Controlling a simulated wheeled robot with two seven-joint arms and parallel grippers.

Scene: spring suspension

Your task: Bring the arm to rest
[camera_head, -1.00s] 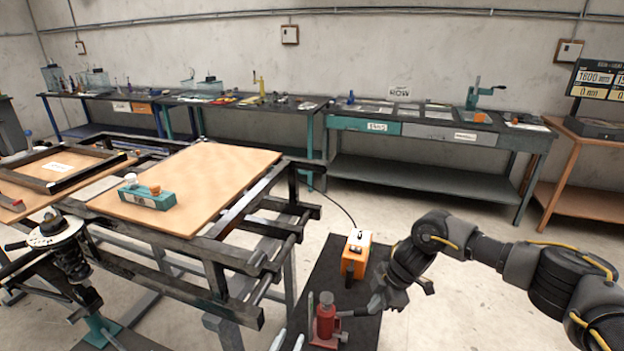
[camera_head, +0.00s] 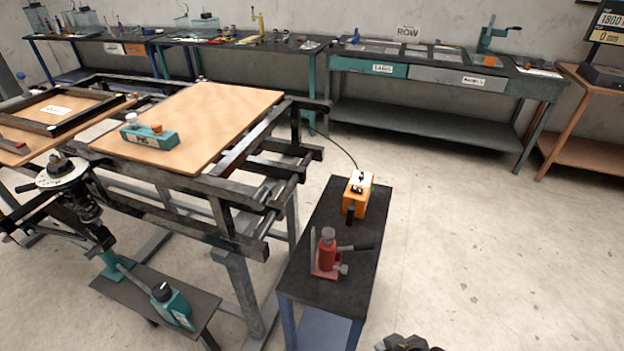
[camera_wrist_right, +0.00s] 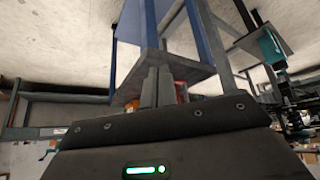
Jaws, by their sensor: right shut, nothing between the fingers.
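In the head view only a small dark part of my right arm (camera_head: 407,343) shows at the bottom edge, right of the small black-topped table (camera_head: 355,270). In the right wrist view my right gripper (camera_wrist_right: 157,86) has its two grey fingers together with nothing between them. That view is upside down, and the small table's blue legs and dark top show behind the fingers. My gripper is clear of the objects on the table. My left arm and gripper are not in view.
The small table carries a red bottle jack (camera_head: 327,254) and an orange box (camera_head: 359,194) with a cable. To its left stand a steel frame with a wooden board (camera_head: 205,120), a spring strut (camera_head: 70,185) and a teal pump (camera_head: 174,305). The floor at right is clear.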

